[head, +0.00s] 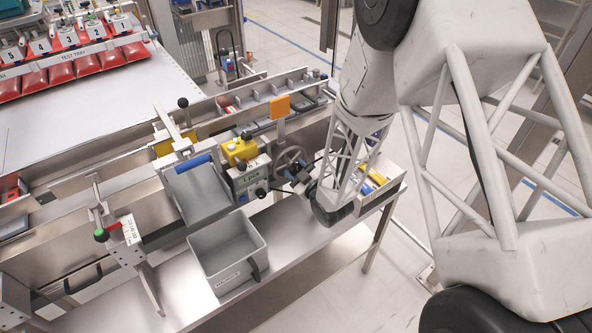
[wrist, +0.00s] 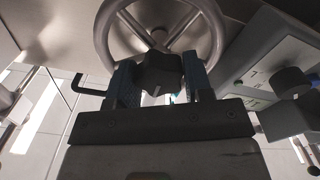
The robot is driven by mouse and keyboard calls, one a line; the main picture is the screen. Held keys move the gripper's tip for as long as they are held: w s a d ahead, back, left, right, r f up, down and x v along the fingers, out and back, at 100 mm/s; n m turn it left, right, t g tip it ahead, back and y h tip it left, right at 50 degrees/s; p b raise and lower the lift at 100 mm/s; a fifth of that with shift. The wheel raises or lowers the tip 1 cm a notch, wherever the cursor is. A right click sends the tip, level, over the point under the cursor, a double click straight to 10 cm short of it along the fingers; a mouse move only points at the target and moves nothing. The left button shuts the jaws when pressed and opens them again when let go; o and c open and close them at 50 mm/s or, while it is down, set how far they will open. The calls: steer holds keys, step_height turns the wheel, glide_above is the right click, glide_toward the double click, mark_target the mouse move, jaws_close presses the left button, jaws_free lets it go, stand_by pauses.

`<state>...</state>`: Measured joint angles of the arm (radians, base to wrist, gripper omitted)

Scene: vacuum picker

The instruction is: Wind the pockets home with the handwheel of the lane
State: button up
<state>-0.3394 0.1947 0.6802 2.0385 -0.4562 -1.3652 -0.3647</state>
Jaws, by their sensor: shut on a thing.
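The handwheel (head: 290,158) is a grey spoked wheel on the front of the lane, right of the control box. It fills the top of the wrist view (wrist: 158,20). My gripper (head: 298,174) is in front of the wheel's lower right part. In the wrist view my gripper (wrist: 162,80) is shut on a dark knob (wrist: 160,72) that stands in front of the wheel, near its lower rim. The knob's attachment to the wheel is partly hidden. The lane (head: 215,108) has a row of pockets (head: 262,97), with some dark and red items in them.
A grey control box (head: 250,178) with a green display and a black knob stands left of the wheel. A sloped grey chute (head: 197,190) and a grey bin (head: 228,252) are further left. A small tray (head: 385,185) with yellow and blue items lies behind my wrist.

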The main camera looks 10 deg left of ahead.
steer(key=o, duration=0.9)
steer(key=shift+s+d, duration=0.1)
steer(key=shift+v, duration=3.8)
steer(key=shift+r, duration=0.15)
